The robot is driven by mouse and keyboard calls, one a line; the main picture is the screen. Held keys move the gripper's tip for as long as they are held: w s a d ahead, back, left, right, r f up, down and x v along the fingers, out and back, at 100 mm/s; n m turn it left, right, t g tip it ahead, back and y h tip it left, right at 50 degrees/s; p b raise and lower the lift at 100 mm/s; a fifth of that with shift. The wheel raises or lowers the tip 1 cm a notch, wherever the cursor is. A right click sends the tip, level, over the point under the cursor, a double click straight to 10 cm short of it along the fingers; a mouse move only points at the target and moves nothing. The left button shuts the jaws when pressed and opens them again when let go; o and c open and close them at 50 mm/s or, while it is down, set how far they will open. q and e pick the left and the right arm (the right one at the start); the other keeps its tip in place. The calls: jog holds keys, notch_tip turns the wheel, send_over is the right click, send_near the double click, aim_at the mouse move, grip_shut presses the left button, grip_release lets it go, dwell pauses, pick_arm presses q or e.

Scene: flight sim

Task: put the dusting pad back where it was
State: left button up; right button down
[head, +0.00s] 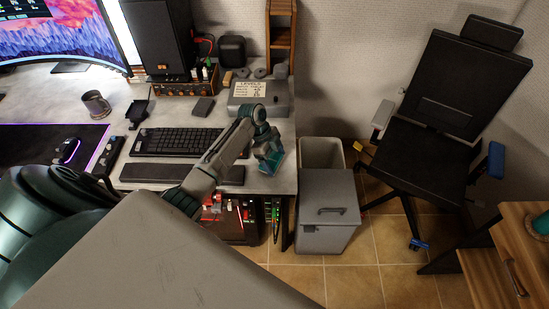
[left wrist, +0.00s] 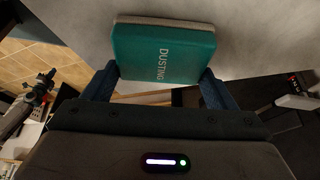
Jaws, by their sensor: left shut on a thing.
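The dusting pad is a teal block with a pale underside and the word DUSTING on its face. It fills the upper middle of the left wrist view (left wrist: 163,55). My left gripper (left wrist: 158,80) is shut on it, one finger at each side. In the head view my left gripper (head: 268,146) reaches across the desk to its right edge, and a teal part of the pad (head: 276,161) shows below it. I cannot tell whether the pad touches the desk. My right gripper is not in view.
The desk (head: 287,182) holds a keyboard (head: 178,142), a dark wrist rest (head: 155,172), a mug (head: 96,104), and a grey box with a LEVELS note (head: 247,90). A lidded grey bin (head: 328,215) and an office chair (head: 430,130) stand to the right. A wooden shelf (head: 485,275) is at lower right.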

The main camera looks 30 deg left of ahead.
pick_arm(q)
jog(key=shift+f, duration=0.15)
jog(key=o, duration=0.9)
jog(key=shift+c, duration=0.2)
jog(key=shift+r, duration=0.25)
jog(key=shift+a+r, duration=0.15)
jog(key=shift+a, duration=0.05)
jog(key=b+v, duration=0.3)
jog(key=v, duration=0.8)
jog(key=shift+r, duration=0.3)
